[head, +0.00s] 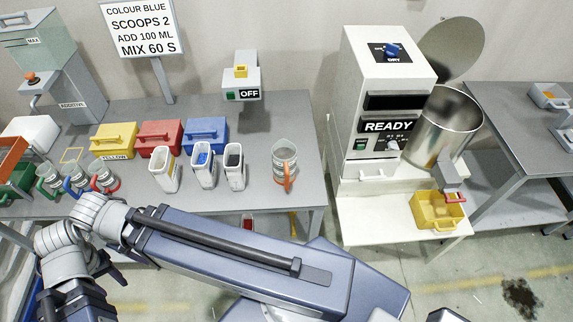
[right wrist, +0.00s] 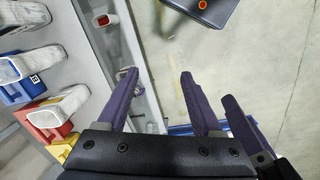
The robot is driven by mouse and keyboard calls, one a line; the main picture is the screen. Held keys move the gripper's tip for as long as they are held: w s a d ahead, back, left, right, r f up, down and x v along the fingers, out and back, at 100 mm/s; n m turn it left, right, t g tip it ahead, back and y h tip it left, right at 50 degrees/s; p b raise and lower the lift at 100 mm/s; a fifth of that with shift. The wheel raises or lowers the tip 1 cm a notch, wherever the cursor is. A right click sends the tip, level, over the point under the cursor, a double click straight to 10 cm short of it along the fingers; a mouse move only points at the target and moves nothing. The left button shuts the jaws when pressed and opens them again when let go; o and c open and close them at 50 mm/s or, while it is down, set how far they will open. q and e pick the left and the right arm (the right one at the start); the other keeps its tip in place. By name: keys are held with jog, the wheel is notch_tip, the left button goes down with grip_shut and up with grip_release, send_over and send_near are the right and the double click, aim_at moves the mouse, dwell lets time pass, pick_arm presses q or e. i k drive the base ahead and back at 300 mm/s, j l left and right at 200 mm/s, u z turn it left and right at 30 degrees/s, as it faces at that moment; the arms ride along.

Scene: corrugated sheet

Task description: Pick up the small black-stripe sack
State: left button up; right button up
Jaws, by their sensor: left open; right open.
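In the head view, a small upright white sack (head: 234,181) with a black marking near its top stands on the table. It is the rightmost of three similar white sacks. No gripper touches it. My right gripper (right wrist: 160,75) is open and empty in the right wrist view, over the table's front edge. White sacks (right wrist: 28,65) lie to its left there; the stripe colours are hard to read.
The other two sacks (head: 164,178) stand just left. Yellow, red and blue bins (head: 206,133) are behind them. A measuring jug (head: 285,160) with an orange handle stands to the right, bare table between. Several mugs (head: 76,180) are at left.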

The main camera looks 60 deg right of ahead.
aim_at(234, 165)
jog(key=z, duration=1.9)
